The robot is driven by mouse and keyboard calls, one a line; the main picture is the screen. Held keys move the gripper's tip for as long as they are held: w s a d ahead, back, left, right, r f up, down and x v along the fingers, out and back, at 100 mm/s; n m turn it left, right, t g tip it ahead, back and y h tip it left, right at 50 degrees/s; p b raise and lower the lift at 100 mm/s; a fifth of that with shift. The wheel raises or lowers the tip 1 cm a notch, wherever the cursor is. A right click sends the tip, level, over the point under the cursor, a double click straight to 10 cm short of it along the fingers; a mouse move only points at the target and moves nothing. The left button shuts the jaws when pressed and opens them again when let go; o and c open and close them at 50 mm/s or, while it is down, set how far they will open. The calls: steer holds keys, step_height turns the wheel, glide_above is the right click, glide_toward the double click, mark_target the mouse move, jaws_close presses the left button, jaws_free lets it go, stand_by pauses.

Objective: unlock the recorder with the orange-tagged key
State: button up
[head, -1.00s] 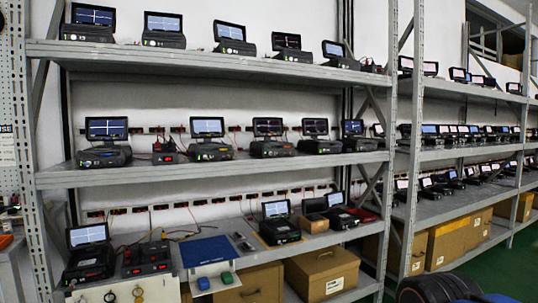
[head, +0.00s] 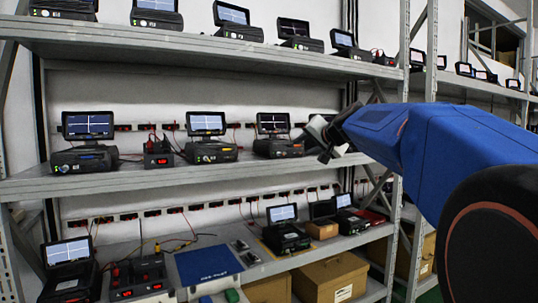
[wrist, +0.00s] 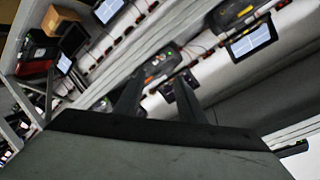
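Several black recorders with tilted screens stand on the shelves. One sits at the middle shelf's left (head: 92,160), another beside it (head: 210,153), and a third (head: 277,149) is just left of my gripper in the picture. I cannot tell which one the task means. My gripper (head: 328,140) is in front of the middle shelf. In the wrist view its two dark fingers (wrist: 158,88) are apart, with nothing visible between them. I cannot make out an orange-tagged key. A green tag (head: 232,295) and a blue tag (head: 205,299) show at the bottom edge.
A blue panel (head: 208,264) lies on the lower shelf beside a red-lit box (head: 138,278). Cardboard boxes (head: 330,278) stand below. A grey rack upright (head: 403,70) is behind my arm. Cables run along the back wall.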

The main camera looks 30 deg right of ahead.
steer(key=x, duration=1.7)
steer(key=shift+w+f, duration=0.1)
steer(key=shift+w, duration=0.1)
steer(key=shift+c, duration=0.2)
jaws_close()
